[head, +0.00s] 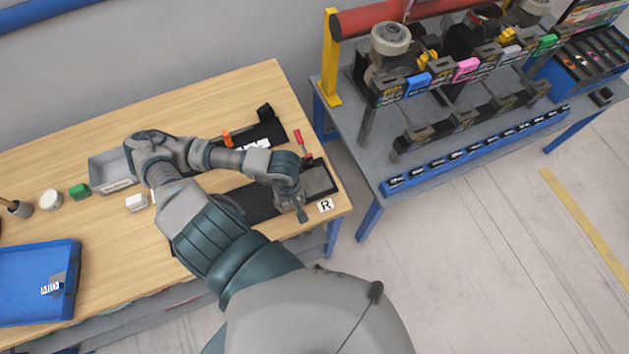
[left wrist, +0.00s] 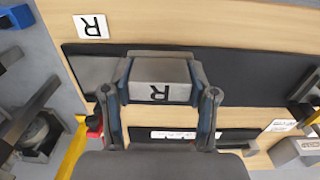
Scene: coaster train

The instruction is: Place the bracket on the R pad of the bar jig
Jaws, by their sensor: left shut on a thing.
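The bracket (left wrist: 160,70), a grey block marked R, sits between the fingers of my left gripper (left wrist: 160,92) in the left wrist view. The gripper is shut on it. In the head view my left gripper (head: 298,205) is over the right part of the bar jig, and I cannot make out the bracket. The bar jig (head: 262,202) is a long black bar with a grey pad (head: 319,180) at its right end. A white R card (head: 326,205) lies beside that end. I cannot tell whether the bracket touches the jig. My right gripper is not in view.
A blue tray (head: 25,262) with a part marked MID (head: 52,288) is at the left. A grey bin (head: 98,172), a green block (head: 79,191) and a red-handled tool (head: 299,140) are on the wooden table. A grey rack bench (head: 440,160) stands to the right.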

